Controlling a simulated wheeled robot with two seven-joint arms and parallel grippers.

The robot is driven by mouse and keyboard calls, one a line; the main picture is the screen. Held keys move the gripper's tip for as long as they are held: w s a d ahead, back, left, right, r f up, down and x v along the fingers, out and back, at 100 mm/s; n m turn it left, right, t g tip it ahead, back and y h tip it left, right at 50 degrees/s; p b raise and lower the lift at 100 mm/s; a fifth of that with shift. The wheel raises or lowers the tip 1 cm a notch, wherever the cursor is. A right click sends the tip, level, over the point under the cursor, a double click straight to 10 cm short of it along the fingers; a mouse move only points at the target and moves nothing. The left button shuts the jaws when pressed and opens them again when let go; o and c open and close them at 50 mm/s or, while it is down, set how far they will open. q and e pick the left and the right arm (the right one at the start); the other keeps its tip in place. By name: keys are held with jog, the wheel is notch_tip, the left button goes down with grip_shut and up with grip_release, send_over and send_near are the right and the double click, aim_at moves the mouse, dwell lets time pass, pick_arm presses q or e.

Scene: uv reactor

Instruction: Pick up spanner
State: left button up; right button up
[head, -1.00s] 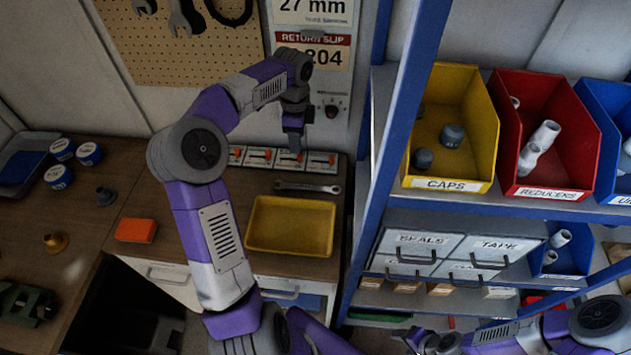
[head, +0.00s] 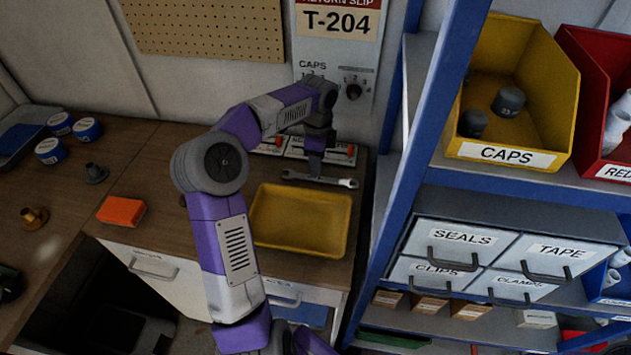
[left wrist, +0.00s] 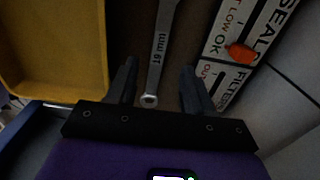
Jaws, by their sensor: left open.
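The spanner (head: 320,179) is a grey metal one lying flat on the brown worktop, behind the yellow tray. In the left wrist view the spanner (left wrist: 159,55) is marked "19 mm", and its ring end points toward my gripper. My left gripper (head: 315,170) points down over the spanner in the head view and hides part of it. In the left wrist view my left gripper (left wrist: 160,85) is open, with one finger on each side of the spanner's shaft and a gap on both sides. My right gripper does not show.
A yellow tray (head: 300,250) sits in front of the spanner. A panel with orange switches (left wrist: 241,53) stands close behind it. The blue shelf post (head: 430,130) rises to the right. An orange block (head: 121,211) lies to the left on the bench.

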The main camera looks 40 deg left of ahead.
aim_at(318, 178)
pick_arm(q)
jog(key=f+b, duration=0.2)
jog(key=f, duration=0.3)
jog(key=shift+d, duration=0.2)
grip_shut()
